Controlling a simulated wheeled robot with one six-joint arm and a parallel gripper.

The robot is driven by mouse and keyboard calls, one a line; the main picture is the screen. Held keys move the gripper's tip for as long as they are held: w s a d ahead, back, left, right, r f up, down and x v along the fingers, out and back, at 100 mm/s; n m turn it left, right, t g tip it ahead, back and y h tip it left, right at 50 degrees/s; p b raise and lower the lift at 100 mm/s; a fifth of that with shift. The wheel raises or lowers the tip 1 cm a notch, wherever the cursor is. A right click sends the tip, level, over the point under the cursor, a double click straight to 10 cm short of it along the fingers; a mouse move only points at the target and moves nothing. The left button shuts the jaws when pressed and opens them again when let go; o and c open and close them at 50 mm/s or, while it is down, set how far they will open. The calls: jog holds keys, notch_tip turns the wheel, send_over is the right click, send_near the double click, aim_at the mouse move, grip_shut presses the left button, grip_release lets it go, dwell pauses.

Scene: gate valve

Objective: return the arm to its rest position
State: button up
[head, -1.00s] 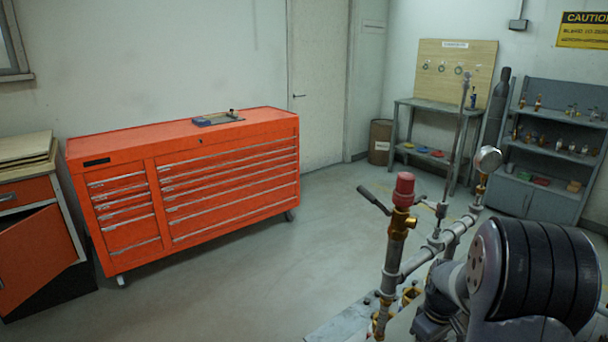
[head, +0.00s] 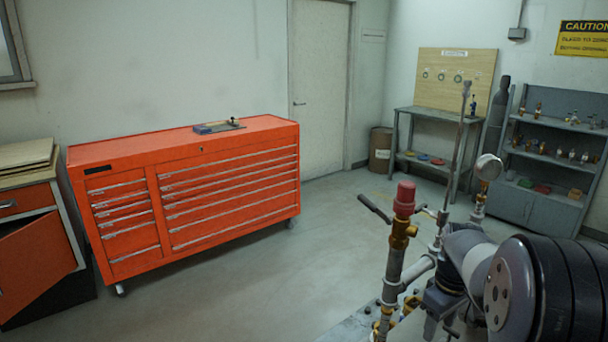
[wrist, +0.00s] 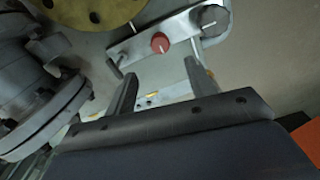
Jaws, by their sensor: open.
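My arm shows at the lower right of the head view, its grey and black links in front of the pipe assembly. My gripper (wrist: 158,92) shows in the wrist view with its two dark fingers apart and nothing between them. Beyond the fingertips lies a grey plate with a red cap (wrist: 160,43). In the head view, a red-capped brass valve (head: 404,200) stands upright on a grey pipe to the left of my arm. The gripper itself cannot be made out in the head view.
A pressure gauge (head: 488,168) and a tall thin rod stand close behind my arm. In the wrist view, a grey flange (wrist: 45,110) and a yellow disc (wrist: 95,10) are at the left. An orange tool chest (head: 200,190) stands against the wall; the floor before it is clear.

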notch_tip(320, 180, down, 10)
jog(key=shift+r, duration=0.1)
jog(key=shift+f, duration=0.35)
jog(key=m, duration=0.4)
jog(key=shift+p, duration=0.3)
jog(key=m, duration=0.5)
jog(key=shift+p, duration=0.35)
jog(key=m+p, duration=0.1)
jog(key=m, duration=0.3)
jog(key=shift+r+m, duration=0.1)
jog(key=shift+m, duration=0.2)
jog(key=m+p, duration=0.1)
jog(key=m, duration=0.3)
jog(key=shift+r+m, duration=0.3)
jog(key=shift+r, duration=0.55)
